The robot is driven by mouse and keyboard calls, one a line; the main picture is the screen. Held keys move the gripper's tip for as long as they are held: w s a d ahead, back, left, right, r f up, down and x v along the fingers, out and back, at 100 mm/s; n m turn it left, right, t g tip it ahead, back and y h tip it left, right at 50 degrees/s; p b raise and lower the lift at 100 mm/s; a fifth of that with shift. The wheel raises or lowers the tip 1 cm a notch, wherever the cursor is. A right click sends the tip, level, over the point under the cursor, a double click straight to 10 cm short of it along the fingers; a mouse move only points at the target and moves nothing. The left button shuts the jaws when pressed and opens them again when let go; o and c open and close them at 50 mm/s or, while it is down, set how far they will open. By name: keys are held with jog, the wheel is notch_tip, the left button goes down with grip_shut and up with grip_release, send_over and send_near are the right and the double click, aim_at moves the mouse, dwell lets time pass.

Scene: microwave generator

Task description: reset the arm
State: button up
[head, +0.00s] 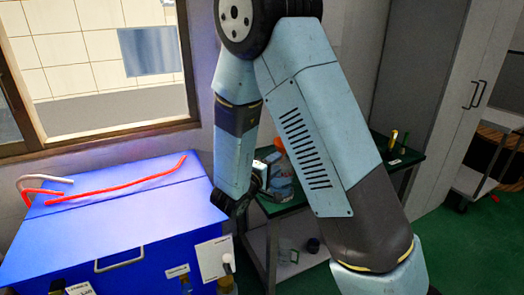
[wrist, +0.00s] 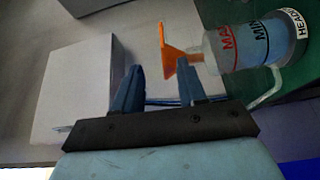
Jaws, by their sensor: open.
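My arm stands folded in the middle of the head view, its forearm hanging down beside the blue chest. My gripper (head: 240,208) is at the low end of the forearm, small and partly hidden there. In the wrist view my gripper (wrist: 160,85) has its two blue fingers apart, with nothing held between them. The same container appears to stand behind my arm in the head view (head: 281,183).
A blue chest (head: 110,225) with a red crowbar (head: 120,180) on top fills the left. Bottles stand at its front. A dark green-topped table (head: 405,158) is behind my arm. A pale box (wrist: 80,90) is left of my fingers. Green floor shows at right.

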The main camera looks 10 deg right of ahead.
notch_tip(320, 180, up, 15)
jog(key=s+a+m+g+y, duration=0.15)
jog(key=m+y, duration=0.25)
jog(key=y, duration=1)
jog(key=s+d+r+m+g, duration=0.1)
jog(key=s+d+g, duration=0.1)
jog(key=s, duration=0.6)
jog(key=s+d+r+m+g+h, duration=0.1)
jog(key=s+d+m+g, duration=0.1)
jog(key=s+d, duration=0.3)
jog(key=s+d+r+m+g, duration=0.1)
jog(key=s+d, duration=0.3)
jog(key=s, duration=0.9)
jog(key=shift+r+m+g+h, duration=0.25)
jog(key=shift+m+g+h, duration=0.15)
jog(key=shift+g, duration=0.15)
